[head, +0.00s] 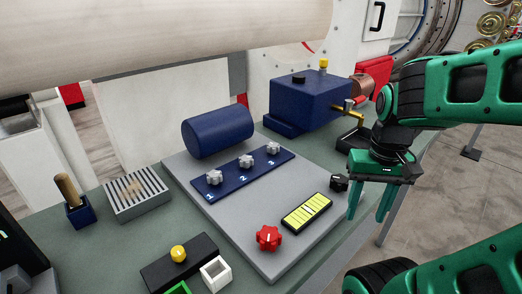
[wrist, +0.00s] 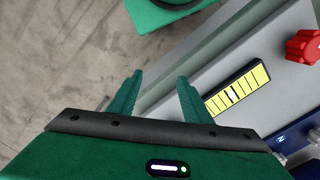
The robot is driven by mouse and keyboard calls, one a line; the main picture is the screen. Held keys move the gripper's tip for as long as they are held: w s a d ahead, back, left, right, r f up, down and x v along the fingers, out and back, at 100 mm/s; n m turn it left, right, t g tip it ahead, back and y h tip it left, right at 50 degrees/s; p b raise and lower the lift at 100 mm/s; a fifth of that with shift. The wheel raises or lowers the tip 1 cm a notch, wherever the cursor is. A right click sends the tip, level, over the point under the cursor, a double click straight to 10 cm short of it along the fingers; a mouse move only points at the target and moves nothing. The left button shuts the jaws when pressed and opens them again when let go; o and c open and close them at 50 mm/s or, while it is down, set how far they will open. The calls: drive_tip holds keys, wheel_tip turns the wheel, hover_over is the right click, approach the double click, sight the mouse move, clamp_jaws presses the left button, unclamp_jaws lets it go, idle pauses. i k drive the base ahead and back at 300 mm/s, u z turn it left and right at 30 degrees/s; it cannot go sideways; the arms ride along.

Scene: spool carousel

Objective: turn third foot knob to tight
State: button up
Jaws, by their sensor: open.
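Three light grey lobed knobs stand in a row on a dark blue strip (head: 226,187), beside white numbers 1, 2 and 3. The knob by 3 (head: 273,148) is the farthest; the knob by 2 (head: 246,161) and the knob by 1 (head: 214,177) are nearer. The strip lies on a grey plate (head: 183,168). My gripper (head: 369,215) is open and empty, pointing down past the plate's right edge, well right of the knobs.
A red knob (head: 268,238), a yellow gauge (head: 307,213) and a black knob (head: 339,183) are on the plate. A blue cylinder (head: 218,132) lies behind the strip. A blue box (head: 311,98) with a brass tap stands at the back. A large pale roll (head: 150,35) hangs above.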

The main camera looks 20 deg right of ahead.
sight(272, 148)
drive_tip(key=k, duration=0.5)
drive_tip(key=u, duration=1.35)
drive_tip(key=k, duration=0.5)
drive_tip(key=z, duration=1.35)
drive_tip(key=i, duration=1)
